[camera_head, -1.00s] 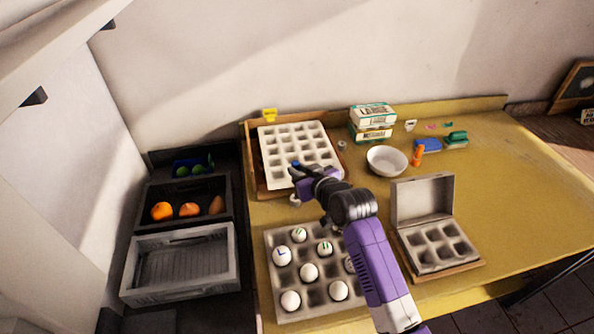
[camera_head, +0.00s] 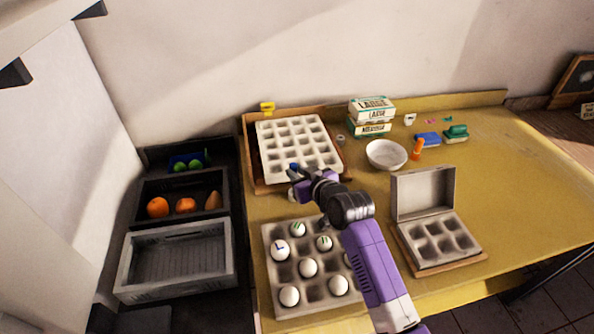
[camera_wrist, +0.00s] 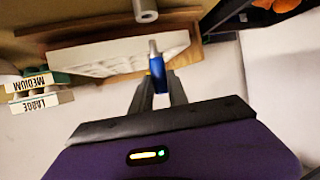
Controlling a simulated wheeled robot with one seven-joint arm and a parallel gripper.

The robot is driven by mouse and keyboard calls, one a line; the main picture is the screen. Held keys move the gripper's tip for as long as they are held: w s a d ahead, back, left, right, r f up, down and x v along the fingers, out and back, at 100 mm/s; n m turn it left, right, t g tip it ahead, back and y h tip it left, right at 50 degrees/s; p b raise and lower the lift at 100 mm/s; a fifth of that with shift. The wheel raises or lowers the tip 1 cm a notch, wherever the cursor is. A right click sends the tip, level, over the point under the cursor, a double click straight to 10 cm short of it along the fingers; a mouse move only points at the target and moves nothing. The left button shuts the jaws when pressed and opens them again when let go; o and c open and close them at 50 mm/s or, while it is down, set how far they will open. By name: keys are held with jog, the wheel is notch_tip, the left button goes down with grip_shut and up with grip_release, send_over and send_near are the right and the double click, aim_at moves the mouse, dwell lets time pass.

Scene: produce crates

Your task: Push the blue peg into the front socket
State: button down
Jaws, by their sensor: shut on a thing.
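The blue peg (camera_wrist: 157,74) is between the fingers of my gripper (camera_wrist: 158,92) in the wrist view. Its silver tip points up the picture. A round grey socket (camera_wrist: 145,12) with a dark opening is at the top edge of that view, just beyond the tip; peg and socket appear apart. In the head view my gripper (camera_head: 294,173) is at the front edge of the white tray, and a bit of the blue peg (camera_head: 295,166) shows. A small pale thing (camera_head: 292,195) below the gripper is partly hidden; I cannot tell if it is the same socket.
The white tray (camera_head: 263,132) lies tilted in a wooden frame (camera_head: 250,165) behind my gripper. An egg tray (camera_head: 283,312) is in front. An open carton (camera_head: 422,197) and a bowl (camera_head: 386,154) are at right.

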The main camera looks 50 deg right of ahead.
jog(key=shift+f+b, duration=0.65)
jog(key=shift+f, duration=0.5)
jog(key=shift+f+b, duration=0.8)
jog(key=shift+f, duration=0.65)
dwell(1.1)
jog(key=shift+r, duration=0.2)
jog(key=shift+r+p, duration=0.95)
jog(key=shift+p, duration=0.05)
dwell(0.7)
jog(key=shift+f+b, duration=0.7)
jog(key=shift+f, duration=0.45)
dwell(0.6)
jog(key=c, duration=1.2)
grip_release()
jog(key=shift+s, duration=0.1)
